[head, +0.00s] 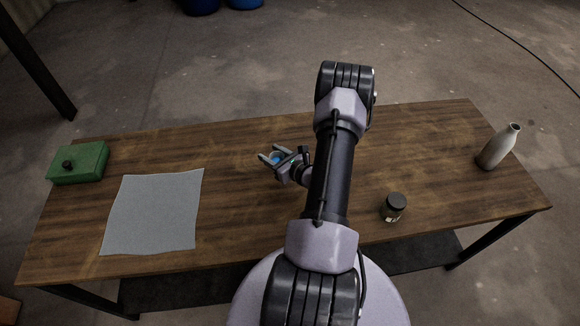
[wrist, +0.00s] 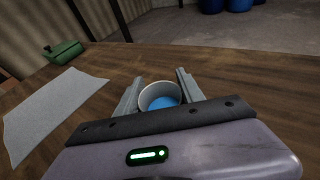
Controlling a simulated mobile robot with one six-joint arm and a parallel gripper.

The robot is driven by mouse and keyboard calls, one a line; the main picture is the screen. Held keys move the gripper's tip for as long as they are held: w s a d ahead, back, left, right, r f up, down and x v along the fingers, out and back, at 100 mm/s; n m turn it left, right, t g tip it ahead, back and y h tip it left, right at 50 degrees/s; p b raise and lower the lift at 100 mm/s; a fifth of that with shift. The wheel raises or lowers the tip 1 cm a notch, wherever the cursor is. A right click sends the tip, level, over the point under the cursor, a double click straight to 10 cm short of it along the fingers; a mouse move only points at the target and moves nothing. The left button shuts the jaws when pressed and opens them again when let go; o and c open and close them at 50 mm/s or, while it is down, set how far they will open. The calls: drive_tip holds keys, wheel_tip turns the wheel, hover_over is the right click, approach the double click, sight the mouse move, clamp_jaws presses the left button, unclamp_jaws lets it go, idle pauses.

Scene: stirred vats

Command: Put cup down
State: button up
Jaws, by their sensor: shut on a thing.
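A cup (wrist: 159,96), pale with a blue inside, sits between the fingers of my gripper (wrist: 157,90) in the wrist view. My gripper is shut on it, and the cup looks upright. In the head view my gripper (head: 272,158) is over the middle of the wooden table (head: 240,235), with a bit of the blue cup (head: 276,158) showing between the fingers. I cannot tell whether the cup's base touches the table.
A grey cloth (head: 153,213) lies at the left, with a green box (head: 80,163) with a dark knob beyond it. A dark-lidded jar (head: 394,207) and a grey bottle (head: 498,148) stand at the right. The table between cloth and gripper is clear.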

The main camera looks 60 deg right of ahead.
drive_tip(key=r+b+x, duration=0.1)
drive_tip(key=x, duration=0.4)
drive_tip(key=w+a+r+b+x, duration=0.1)
drive_tip(key=x, duration=0.4)
drive_tip(key=b+x, duration=0.1)
drive_tip(key=x, duration=0.4)
drive_tip(key=shift+w+a+r, duration=0.3)
drive_tip(key=shift+w+r, duration=0.05)
drive_tip(key=shift+w, duration=0.15)
wheel_tip(320, 180, down, 3)
drive_tip(key=shift+r+b, duration=0.1)
drive_tip(key=shift+b, duration=0.85)
drive_tip(key=shift+f, duration=0.4)
drive_tip(key=shift+r, duration=0.15)
drive_tip(key=o, duration=1.4)
